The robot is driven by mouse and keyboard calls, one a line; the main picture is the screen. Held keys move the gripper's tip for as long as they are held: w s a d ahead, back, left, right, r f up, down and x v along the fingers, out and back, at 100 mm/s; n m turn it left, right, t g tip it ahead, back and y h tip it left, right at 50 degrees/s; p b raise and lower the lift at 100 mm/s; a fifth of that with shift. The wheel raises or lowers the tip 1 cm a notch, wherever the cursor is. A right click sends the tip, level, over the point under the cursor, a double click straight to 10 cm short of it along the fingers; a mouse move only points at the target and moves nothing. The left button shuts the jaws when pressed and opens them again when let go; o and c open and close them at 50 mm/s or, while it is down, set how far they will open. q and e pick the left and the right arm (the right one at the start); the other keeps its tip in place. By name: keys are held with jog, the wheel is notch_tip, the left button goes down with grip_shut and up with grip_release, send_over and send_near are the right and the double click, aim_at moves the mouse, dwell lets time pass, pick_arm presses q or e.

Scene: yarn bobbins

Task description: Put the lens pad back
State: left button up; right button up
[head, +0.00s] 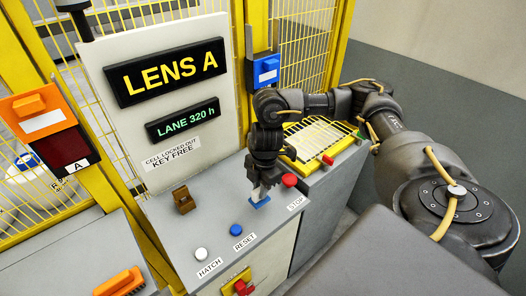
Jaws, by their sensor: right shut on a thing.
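My right gripper (261,193) reaches down over the grey console top (185,235). It is shut on a small flat blue piece (260,202), which shows just below the fingertips. The piece may be the lens pad; the gripper hides most of it. I cannot tell whether it touches the console. A blue holder (265,70) with a white label hangs on the yellow post behind the arm. My left gripper is not in view.
Near the gripper are a red STOP button (289,180), a blue RESET button (236,230), a white HATCH button (201,254) and a brown block (183,200). A sign panel (165,83) reads LENS A. An orange handle (120,282) lies left. Yellow mesh fencing stands behind.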

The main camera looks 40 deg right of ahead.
jog(key=shift+d+f, duration=0.35)
jog(key=shift+f, duration=0.05)
jog(key=shift+d+f, duration=0.25)
jog(key=shift+f, duration=1)
jog(key=shift+f+p, duration=0.3)
jog(key=shift+f, duration=0.25)
jog(key=o, duration=0.9)
jog(key=r, duration=0.4)
jog(key=d+r, duration=0.1)
jog(key=r, duration=0.7)
jog(key=shift+d, duration=0.2)
